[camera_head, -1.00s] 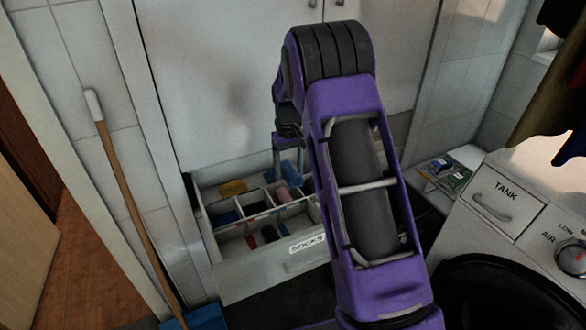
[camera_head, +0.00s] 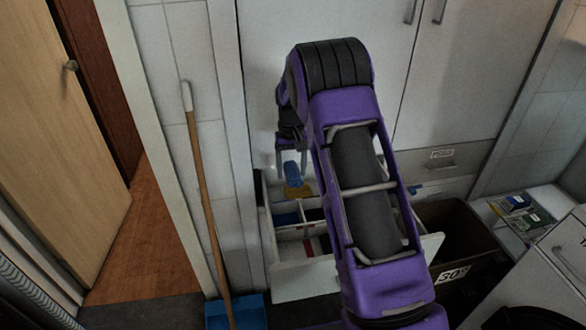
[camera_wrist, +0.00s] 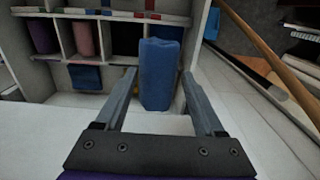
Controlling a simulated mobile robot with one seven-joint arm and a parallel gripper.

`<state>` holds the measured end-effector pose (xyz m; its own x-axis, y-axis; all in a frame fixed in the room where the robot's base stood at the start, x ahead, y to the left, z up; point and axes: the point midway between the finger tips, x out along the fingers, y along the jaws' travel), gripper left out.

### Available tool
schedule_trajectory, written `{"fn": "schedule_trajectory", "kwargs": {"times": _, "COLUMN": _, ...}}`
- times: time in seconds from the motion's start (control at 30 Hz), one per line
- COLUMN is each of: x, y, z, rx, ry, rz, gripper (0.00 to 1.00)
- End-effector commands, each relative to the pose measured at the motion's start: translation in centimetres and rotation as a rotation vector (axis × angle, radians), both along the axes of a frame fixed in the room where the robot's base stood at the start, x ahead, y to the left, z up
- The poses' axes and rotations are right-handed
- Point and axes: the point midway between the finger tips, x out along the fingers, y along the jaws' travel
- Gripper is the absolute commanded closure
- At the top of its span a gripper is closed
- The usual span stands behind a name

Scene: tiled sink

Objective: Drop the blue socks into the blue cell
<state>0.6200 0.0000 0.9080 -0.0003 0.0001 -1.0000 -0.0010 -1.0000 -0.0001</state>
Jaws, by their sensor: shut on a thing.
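My gripper (camera_wrist: 160,82) is shut on the blue socks (camera_wrist: 160,70), a rolled blue bundle held upright between the two fingers. In the head view the blue socks (camera_head: 292,173) hang from my gripper (camera_head: 291,160) above the left part of an open white drawer (camera_head: 306,283) split into cells. A cell with a dark blue patch (camera_head: 286,219) lies at the left of the drawer, below the held socks. My arm hides the drawer's right part. In the wrist view purple, pink and black rolls fill neighbouring cells, and a blue piece (camera_wrist: 87,78) lies in a nearer cell.
A yellow item (camera_head: 298,192) lies at the drawer's back. A dark bin (camera_head: 455,235) and the white machine (camera_head: 545,295) stand to the right. Cupboard doors rise behind the drawer.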

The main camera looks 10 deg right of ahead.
Motion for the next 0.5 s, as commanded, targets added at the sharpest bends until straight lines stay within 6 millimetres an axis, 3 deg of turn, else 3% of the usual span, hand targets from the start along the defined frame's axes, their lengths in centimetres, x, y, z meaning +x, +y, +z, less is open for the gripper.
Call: {"fn": "schedule_trajectory", "kwargs": {"times": 0.5, "x": 0.0, "y": 0.0, "z": -5.3, "rx": 0.000, "ry": 0.000, "rz": 0.001, "gripper": 0.84}}
